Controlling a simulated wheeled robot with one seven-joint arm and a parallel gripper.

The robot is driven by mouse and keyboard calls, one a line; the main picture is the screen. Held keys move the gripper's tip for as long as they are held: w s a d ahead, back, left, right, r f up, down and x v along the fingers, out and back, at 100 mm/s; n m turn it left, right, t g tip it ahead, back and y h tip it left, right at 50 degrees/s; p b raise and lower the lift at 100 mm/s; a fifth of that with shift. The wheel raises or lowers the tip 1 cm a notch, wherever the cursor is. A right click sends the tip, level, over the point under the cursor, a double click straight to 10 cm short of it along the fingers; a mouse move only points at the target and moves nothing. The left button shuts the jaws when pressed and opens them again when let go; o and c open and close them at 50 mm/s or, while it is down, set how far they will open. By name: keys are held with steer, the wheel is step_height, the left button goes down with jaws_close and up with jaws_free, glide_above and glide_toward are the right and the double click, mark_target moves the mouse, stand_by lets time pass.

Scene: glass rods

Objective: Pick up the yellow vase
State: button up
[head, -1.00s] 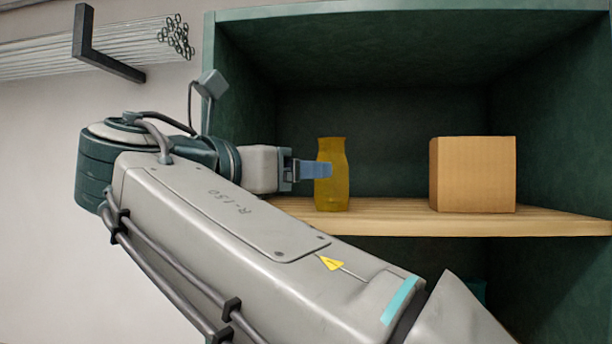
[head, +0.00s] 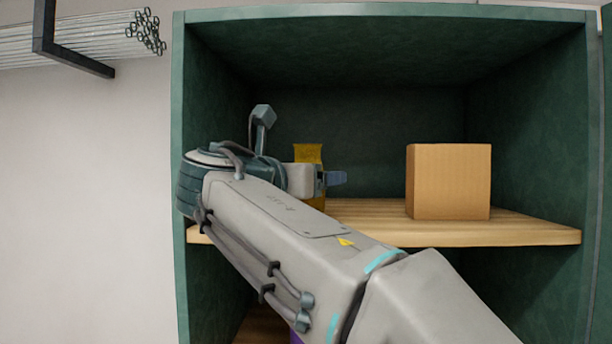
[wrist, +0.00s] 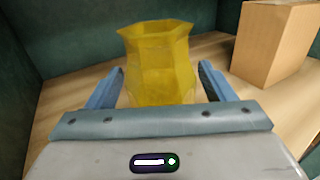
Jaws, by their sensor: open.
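The yellow vase (head: 308,153) is translucent and faceted and stands upright on the wooden shelf (head: 530,233). In the head view my gripper (head: 337,178) crosses in front of it and hides its middle. In the wrist view the vase (wrist: 160,65) stands between the two blue fingers of my gripper (wrist: 161,72), one on each side. The fingers are open, with a small gap visible beside the vase. The vase's lower part is hidden by the gripper body in the wrist view.
A brown box (head: 448,182) stands on the same shelf to the right of the vase, with free shelf between. The green cabinet (head: 380,12) encloses the shelf with side walls, back and top. A rack of glass rods (head: 90,38) is on the wall at upper left.

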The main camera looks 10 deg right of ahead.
steer(key=shift+w+d, duration=0.4)
steer(key=shift+d, duration=0.1)
steer(key=c, duration=1.2)
steer(key=shift+r, duration=0.1)
steer(key=shift+c, duration=0.2)
